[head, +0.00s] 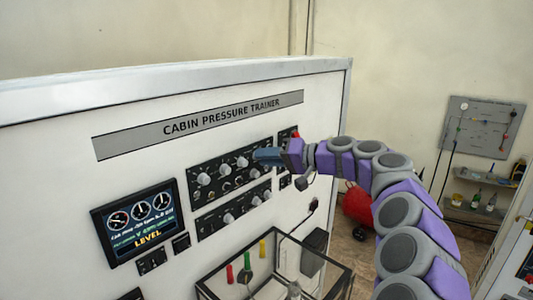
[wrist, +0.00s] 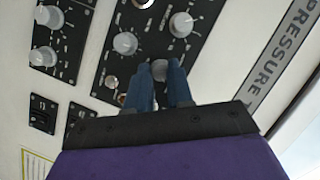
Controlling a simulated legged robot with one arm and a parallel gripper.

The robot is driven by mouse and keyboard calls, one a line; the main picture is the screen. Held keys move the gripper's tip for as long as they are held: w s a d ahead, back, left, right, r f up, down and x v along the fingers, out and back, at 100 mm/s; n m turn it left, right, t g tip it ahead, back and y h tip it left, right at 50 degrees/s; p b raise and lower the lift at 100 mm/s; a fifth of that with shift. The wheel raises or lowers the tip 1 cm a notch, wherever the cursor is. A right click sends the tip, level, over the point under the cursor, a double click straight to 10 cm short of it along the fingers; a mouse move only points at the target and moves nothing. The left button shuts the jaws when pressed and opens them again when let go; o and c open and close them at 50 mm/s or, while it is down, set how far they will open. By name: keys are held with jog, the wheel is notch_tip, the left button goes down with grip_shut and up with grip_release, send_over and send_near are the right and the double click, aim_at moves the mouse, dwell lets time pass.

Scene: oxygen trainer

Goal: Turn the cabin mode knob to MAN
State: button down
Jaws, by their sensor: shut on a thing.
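My gripper (head: 267,155) reaches the right end of the upper black knob panel (head: 210,163) on the trainer. In the wrist view my gripper (wrist: 160,66) has its two blue fingers on either side of a small grey knob (wrist: 159,73) and is shut on it. The fingers hide most of this knob, and its pointer does not show. The labels around it are too small to read, so I cannot confirm from lettering that it is the cabin mode knob. The head view hides it behind the fingers.
Other grey knobs (wrist: 181,24) and (wrist: 125,43) sit close to the fingers. A lower knob panel (head: 229,217) and a screen reading LEVEL (head: 140,221) are to the left. A clear case (head: 212,287) stands below. A red object (head: 357,205) lies behind my arm.

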jog(key=shift+w+f+m, duration=0.1)
jog(key=shift+m, duration=0.4)
jog(key=c, duration=1)
grip_release()
jog(key=shift+w+d, duration=0.1)
jog(key=shift+d, duration=0.1)
jog(key=b+v, duration=0.2)
jog(key=v, duration=1.5)
jog(key=shift+d+f, duration=0.2)
jog(key=shift+f, duration=0.1)
jog(key=shift+a, duration=0.1)
